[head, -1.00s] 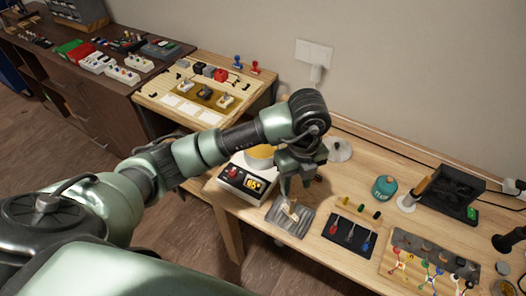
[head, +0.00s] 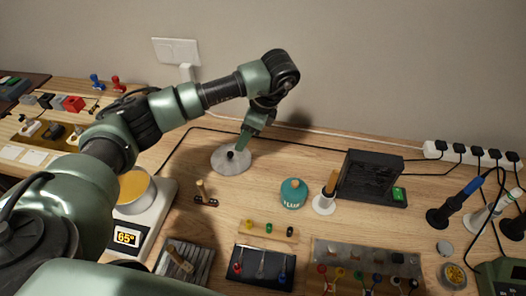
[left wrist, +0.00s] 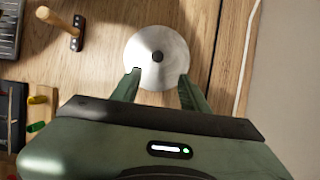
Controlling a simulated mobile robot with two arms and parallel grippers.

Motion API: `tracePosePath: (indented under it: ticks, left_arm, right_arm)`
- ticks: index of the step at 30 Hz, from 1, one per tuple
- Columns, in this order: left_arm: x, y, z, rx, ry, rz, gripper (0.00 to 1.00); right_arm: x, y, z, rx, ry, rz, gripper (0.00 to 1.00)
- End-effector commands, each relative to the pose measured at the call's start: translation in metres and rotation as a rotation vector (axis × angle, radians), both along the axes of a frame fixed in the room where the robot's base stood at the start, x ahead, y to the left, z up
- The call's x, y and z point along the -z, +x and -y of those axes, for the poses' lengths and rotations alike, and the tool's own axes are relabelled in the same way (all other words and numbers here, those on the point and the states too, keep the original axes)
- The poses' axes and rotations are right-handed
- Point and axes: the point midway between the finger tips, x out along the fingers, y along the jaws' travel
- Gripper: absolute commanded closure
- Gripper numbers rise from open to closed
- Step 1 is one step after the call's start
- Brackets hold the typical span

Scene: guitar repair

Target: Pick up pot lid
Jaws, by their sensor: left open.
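The pot lid (head: 222,165) is a round grey metal disc with a small dark knob, lying flat on the wooden bench near the wall. My left gripper (head: 243,144) points down over the lid's right part, close to the knob. It also shows in the left wrist view (left wrist: 161,82), with two green fingers spread apart and nothing between them gripped. The knob lies ahead of the gap between the fingers. My right gripper is not in view.
A pot (head: 136,192) with yellow contents sits on a heater showing 65°. A wooden-handled tool (head: 203,194) stands near the lid. A teal glue jar (head: 293,193) and black fan box (head: 370,178) are to the right. A cable runs along the wall.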

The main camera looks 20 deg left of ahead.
Motion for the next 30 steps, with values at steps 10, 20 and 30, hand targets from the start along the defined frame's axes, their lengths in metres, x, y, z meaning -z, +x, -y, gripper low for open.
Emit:
tracePosePath:
  ticks: [10,20,30]
  left_arm:
    - [0.028,-0.005,-0.019,-0.02,0.009,0.001,0.55]
    - [0.066,-0.012,-0.038,-0.017,0.008,0.001,0.55]
    - [0.069,-0.011,-0.038,-0.015,0.007,0.004,0.78]
  right_arm:
    - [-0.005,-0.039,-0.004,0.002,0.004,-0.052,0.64]
    - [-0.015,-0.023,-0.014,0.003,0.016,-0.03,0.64]
    - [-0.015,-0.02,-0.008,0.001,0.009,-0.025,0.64]
